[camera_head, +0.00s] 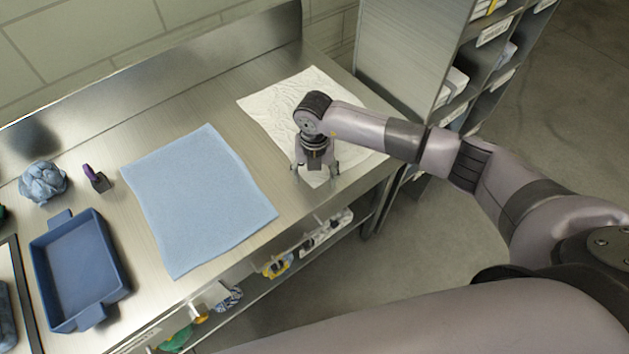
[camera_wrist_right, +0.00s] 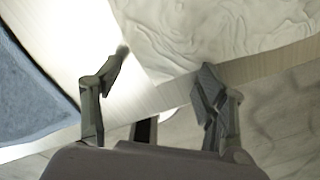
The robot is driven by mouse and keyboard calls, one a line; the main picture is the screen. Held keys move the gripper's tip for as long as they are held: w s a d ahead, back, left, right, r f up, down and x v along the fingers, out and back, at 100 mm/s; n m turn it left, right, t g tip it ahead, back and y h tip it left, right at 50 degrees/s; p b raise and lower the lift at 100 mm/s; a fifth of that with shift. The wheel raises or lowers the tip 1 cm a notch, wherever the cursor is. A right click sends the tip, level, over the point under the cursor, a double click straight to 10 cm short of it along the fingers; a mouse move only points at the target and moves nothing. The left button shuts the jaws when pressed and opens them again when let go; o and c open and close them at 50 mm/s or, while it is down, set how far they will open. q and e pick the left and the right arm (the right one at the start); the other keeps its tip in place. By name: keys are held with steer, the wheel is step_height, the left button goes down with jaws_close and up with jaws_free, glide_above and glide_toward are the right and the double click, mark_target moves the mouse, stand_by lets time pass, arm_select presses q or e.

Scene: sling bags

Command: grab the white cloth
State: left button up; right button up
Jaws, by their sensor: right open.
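The white cloth (camera_head: 270,110) lies spread and wrinkled on the steel counter, at its right end in the head view. It also fills the upper part of the right wrist view (camera_wrist_right: 215,30). My right gripper (camera_head: 316,176) is open, pointing down over the cloth's front part. In the right wrist view my right gripper (camera_wrist_right: 155,85) has its fingers apart with nothing between them, near the cloth's corner and the counter edge. Part of the cloth is hidden behind my right arm. My left gripper is not in view.
A blue cloth (camera_head: 197,198) lies flat left of the white one. A blue tray (camera_head: 78,270), a crumpled blue cloth (camera_head: 43,181) and a small purple-handled item (camera_head: 97,178) are further left. A grey shelf unit (camera_head: 408,50) stands right of the counter (camera_head: 215,100).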

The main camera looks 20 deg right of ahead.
steer(key=shift+f, duration=0.15)
steer(key=shift+f, duration=0.15)
steer(key=shift+c, duration=0.6)
steer(key=shift+s+f, duration=0.1)
steer(key=shift+s, duration=0.25)
steer(key=c, duration=1)
jaws_close()
step_height(320, 180, up, 12)
steer(key=p, duration=0.8)
steer(key=shift+w, duration=0.35)
